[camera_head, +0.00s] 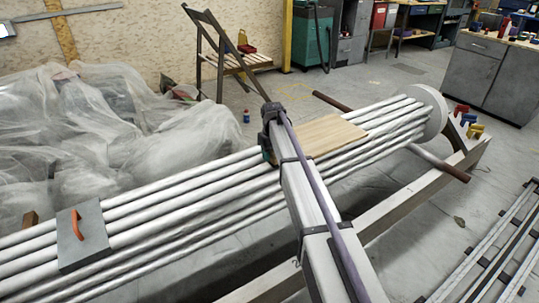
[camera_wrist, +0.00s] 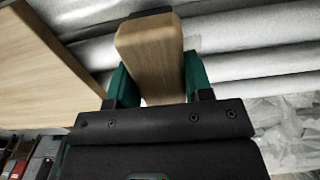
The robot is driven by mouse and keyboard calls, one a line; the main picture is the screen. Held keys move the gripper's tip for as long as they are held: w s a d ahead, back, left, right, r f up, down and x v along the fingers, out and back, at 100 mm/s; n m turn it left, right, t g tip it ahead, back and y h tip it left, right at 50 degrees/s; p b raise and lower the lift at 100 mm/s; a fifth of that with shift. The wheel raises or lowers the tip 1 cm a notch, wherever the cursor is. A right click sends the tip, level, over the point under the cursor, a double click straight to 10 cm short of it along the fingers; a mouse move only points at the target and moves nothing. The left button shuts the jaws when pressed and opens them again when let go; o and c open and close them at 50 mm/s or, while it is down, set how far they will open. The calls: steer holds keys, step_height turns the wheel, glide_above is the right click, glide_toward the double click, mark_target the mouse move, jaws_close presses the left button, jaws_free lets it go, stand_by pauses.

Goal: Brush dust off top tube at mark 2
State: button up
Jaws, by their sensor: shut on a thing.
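Several long white tubes (camera_head: 180,190) lie side by side as a bundle, slanting up to a round pale end plate (camera_head: 430,108). My gripper (camera_head: 268,152) is over the middle of the bundle. In the wrist view my gripper (camera_wrist: 153,80) has green fingers shut on a wooden block-shaped handle (camera_wrist: 148,48), which looks like a brush handle. A dark part shows at its far end; bristles are not clear. White tubes (camera_wrist: 250,62) show close behind it. I cannot tell whether it touches them. A small dark figure near the beam resembles a 2, but is too small to read surely.
A wooden board (camera_head: 332,133) lies on the tubes just right of my gripper. A grey plate with an orange handle (camera_head: 82,232) sits on the tubes at lower left. Clear plastic sheeting (camera_head: 110,120) covers things behind. A folding chair (camera_head: 225,60) stands at the back.

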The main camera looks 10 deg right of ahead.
mark_target(272, 151)
steer(key=shift+r, duration=0.1)
step_height(272, 151, up, 9)
steer(key=p, duration=0.9)
steer(key=shift+a+r, duration=0.1)
steer(key=shift+f, duration=0.2)
